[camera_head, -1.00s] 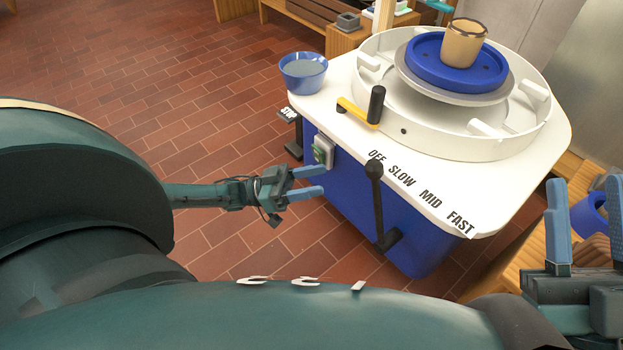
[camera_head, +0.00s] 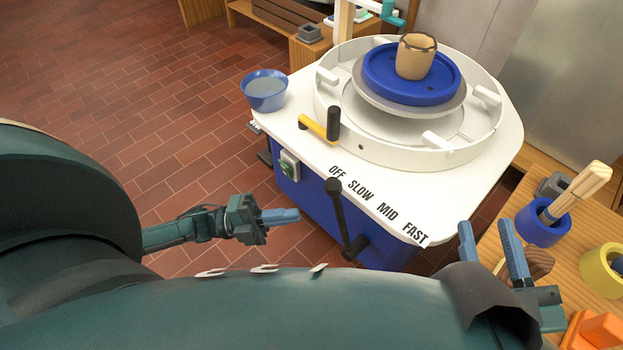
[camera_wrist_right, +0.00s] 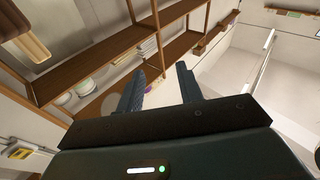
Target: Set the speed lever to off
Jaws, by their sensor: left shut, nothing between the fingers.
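The speed lever (camera_head: 337,208) is a black handle with a rounded top on the front of the blue-sided pottery wheel (camera_head: 432,205). Its top stands near the OFF label (camera_head: 337,172), close to the OFF and SLOW end of the printed scale. My left gripper (camera_head: 297,215) is shut and empty, left of the lever and apart from it, its fingers pointing right toward it. My right gripper (camera_head: 488,238) is open and empty at the right, away from the lever; its spread fingers also show in the right wrist view (camera_wrist_right: 160,85).
A blue bowl (camera_head: 265,92) and a yellow-black tool (camera_head: 322,124) sit on the wheel top. A clay pot (camera_head: 415,57) stands on the blue bat. A wooden table (camera_head: 590,240) with pots and tools is at right.

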